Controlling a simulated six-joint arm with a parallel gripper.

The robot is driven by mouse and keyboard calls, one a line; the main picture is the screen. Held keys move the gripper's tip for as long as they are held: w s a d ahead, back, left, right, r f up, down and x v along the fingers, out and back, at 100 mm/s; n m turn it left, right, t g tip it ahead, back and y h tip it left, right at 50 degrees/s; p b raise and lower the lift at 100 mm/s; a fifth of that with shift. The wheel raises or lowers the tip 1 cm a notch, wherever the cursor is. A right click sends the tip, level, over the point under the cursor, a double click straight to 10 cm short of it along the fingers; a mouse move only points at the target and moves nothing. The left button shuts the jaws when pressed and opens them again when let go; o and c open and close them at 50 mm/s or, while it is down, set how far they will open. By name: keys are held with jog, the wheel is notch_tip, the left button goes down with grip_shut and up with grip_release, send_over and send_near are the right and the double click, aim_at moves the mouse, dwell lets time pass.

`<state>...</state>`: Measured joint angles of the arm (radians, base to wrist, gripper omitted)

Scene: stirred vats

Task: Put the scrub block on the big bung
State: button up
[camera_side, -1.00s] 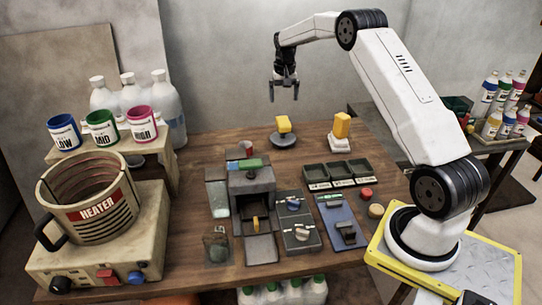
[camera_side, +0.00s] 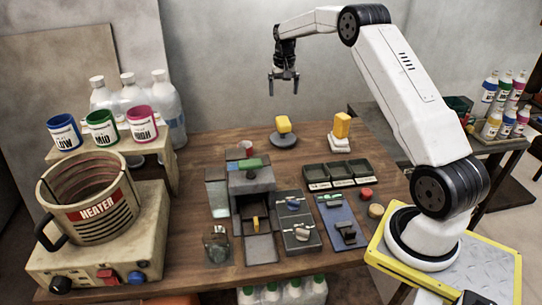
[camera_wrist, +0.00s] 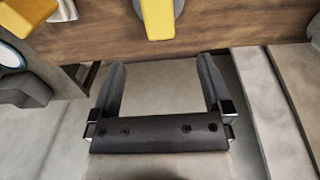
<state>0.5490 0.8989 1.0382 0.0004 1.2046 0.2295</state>
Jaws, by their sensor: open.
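A yellow block (camera_side: 283,123) sits on a dark grey round disc (camera_side: 284,140) at the back of the table. A taller yellow block (camera_side: 341,125) stands on a white base (camera_side: 339,144) to its right. I cannot tell for sure which of these is the scrub block or the big bung. My gripper (camera_side: 284,88) hangs in the air above and behind the grey disc, open and empty. In the wrist view, my gripper (camera_wrist: 160,66) has its jaws wide apart. The yellow block (camera_wrist: 157,18) on the disc shows beyond them, and the taller one (camera_wrist: 30,10) at top left.
A grey box station (camera_side: 251,180) and three dark trays (camera_side: 328,183) stand mid-table. A red round piece (camera_side: 366,193) and a tan round piece (camera_side: 376,210) lie at right. A heater vat (camera_side: 90,205) and bottles (camera_side: 130,100) are left. Space between the gripper and blocks is clear.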

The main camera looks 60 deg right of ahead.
jog(key=s+a+n, duration=0.2)
jog(key=s+a, duration=0.2)
jog(key=a, duration=0.4)
jog(key=s+a+n+t, duration=0.1)
jog(key=s+a, duration=0.3)
jog(key=a, duration=0.5)
jog(key=s+a+n+t, duration=0.1)
jog(key=s+a+n, duration=0.2)
jog(key=a, duration=0.5)
jog(key=shift+s+a+f+n, duration=0.15)
jog(key=shift+s+a+f, duration=0.05)
jog(key=shift+s, duration=0.25)
jog(key=shift+s+a+f+n, duration=0.15)
jog(key=shift+s, duration=0.3)
jog(key=s+a+f+n, duration=0.2)
jog(key=s+a, duration=0.3)
jog(key=s, duration=0.5)
jog(key=shift+a+t, duration=0.2)
jog(key=shift+t, duration=0.1)
jog(key=shift+f, duration=0.1)
